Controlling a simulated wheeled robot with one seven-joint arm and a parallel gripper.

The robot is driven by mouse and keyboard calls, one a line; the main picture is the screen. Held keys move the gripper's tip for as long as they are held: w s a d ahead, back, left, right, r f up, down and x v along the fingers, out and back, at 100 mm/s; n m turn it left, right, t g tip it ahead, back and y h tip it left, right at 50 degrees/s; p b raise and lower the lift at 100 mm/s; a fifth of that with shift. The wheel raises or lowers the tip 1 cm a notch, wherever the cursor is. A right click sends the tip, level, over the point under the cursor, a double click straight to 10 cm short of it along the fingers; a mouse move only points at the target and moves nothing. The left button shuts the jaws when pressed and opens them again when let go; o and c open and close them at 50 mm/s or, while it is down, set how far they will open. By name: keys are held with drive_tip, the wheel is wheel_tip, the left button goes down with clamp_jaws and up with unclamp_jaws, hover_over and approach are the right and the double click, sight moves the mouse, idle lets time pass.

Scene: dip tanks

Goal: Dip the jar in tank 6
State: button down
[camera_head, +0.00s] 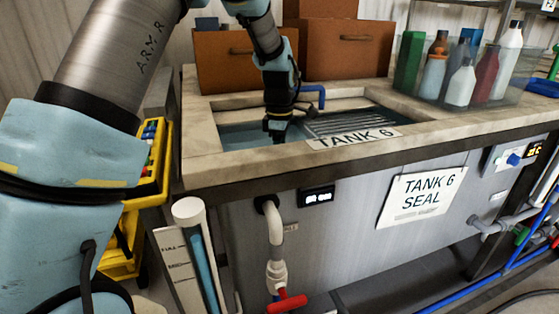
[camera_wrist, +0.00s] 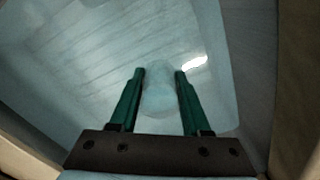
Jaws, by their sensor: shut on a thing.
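Tank 6 (camera_head: 195,160) is a stone-rimmed tank of bluish liquid, with a "TANK 6" label (camera_head: 354,138) on its front rim. My gripper (camera_head: 277,137) reaches down into the left part of the tank, and its fingertips are hidden in the head view. In the wrist view my gripper (camera_wrist: 160,73) has two green fingers on either side of a pale, translucent jar (camera_wrist: 159,92). The jar is blurred and looks to be in the liquid. How deep it is I cannot tell. The jar does not show in the head view.
A dark slatted rack (camera_head: 350,122) lies in the tank right of my gripper. Orange boxes (camera_head: 345,48) stand behind. A clear bin of bottles (camera_head: 460,80) stands on the right. A yellow cart (camera_head: 150,180) is at the left.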

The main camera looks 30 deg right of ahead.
wheel_tip(320, 180, up, 11)
drive_tip(key=p, duration=0.8)
idle(2.0)
wheel_tip(320, 180, up, 10)
drive_tip(key=p, duration=0.2)
idle(0.7)
